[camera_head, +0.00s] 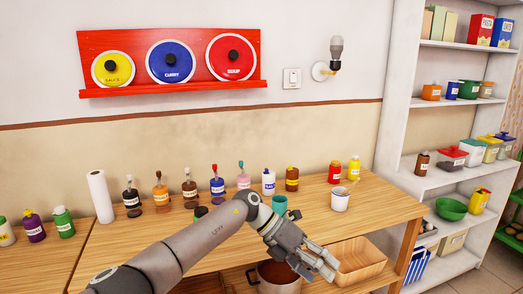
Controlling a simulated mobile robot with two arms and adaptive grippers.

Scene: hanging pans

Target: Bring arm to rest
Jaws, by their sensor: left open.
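My left arm reaches in from the lower left, over the front of the wooden table (230,248). Its gripper (318,266) is open and shows no object between its fingers. It is in front of the table's front edge, pointing down and to the right. In the picture it overlaps a reddish-brown pot (275,280) below, partly hidden by the gripper. I cannot tell whether they touch. Three round lids, yellow (112,72), blue (170,64) and red (231,56), stand on a red wall rack (205,90). My right gripper is not in view.
Several bottles line the table's back, with a paper roll (100,196) at left. A teal cup (279,204) is close behind my arm; a white cup (340,202) stands further right. A wooden box (358,258) is low at right. A stocked white shelf (400,110) stands at right.

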